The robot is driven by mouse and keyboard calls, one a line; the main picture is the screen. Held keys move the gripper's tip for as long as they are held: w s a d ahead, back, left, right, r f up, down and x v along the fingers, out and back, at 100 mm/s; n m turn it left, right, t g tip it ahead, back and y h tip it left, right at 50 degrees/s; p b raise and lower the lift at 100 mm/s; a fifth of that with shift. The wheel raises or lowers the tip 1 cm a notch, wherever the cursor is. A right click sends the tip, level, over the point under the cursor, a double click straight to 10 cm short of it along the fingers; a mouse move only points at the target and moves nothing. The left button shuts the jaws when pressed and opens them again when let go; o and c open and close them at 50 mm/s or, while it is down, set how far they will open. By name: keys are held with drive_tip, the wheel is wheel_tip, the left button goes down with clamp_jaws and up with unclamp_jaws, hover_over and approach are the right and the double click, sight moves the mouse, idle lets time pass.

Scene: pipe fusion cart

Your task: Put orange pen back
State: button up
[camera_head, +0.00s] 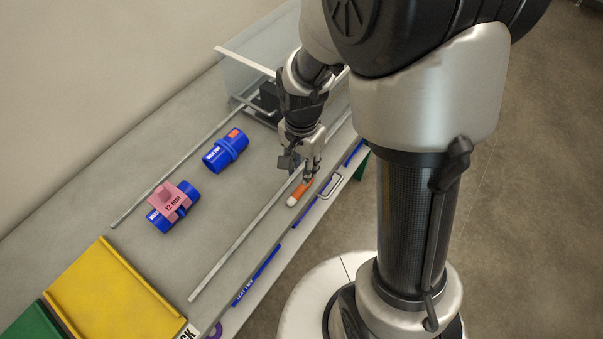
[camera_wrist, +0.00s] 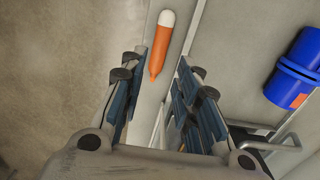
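The orange pen (camera_head: 301,191) with a white end lies on the grey cart top, near the front edge beside a metal rail. My gripper (camera_head: 311,175) is over the pen's far end, pointing down. In the wrist view the pen (camera_wrist: 161,48) shows between and beyond the fingertips of my gripper (camera_wrist: 165,72). The fingers are wide apart, with a gap on both sides of the pen. I cannot tell how high they are above the cart top. The pen's tip end is partly hidden by the gripper in the head view.
A blue fitting (camera_head: 225,151) and another with a pink clip (camera_head: 171,203) lie left of the rail (camera_head: 240,246). A yellow bin (camera_head: 104,291) and a green bin (camera_head: 36,323) stand at lower left. A clear-walled box (camera_head: 247,61) is behind my gripper. A metal handle (camera_head: 331,187) is at the front edge.

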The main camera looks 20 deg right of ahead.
drive_tip(key=s+r+n+t, duration=0.1)
drive_tip(key=s+r+n, duration=0.15)
drive_tip(key=r, duration=0.45)
drive_tip(key=s+r+n+t, duration=0.1)
drive_tip(key=s+r+n, duration=0.15)
drive_tip(key=r, duration=0.55)
drive_tip(key=s+r+n+t, duration=0.2)
drive_tip(key=s+r+n, duration=0.3)
drive_tip(key=s, duration=0.5)
drive_tip(key=shift+r+n+t+p, duration=0.3)
drive_tip(key=shift+r+n+p, duration=0.15)
drive_tip(key=shift+r, duration=0.2)
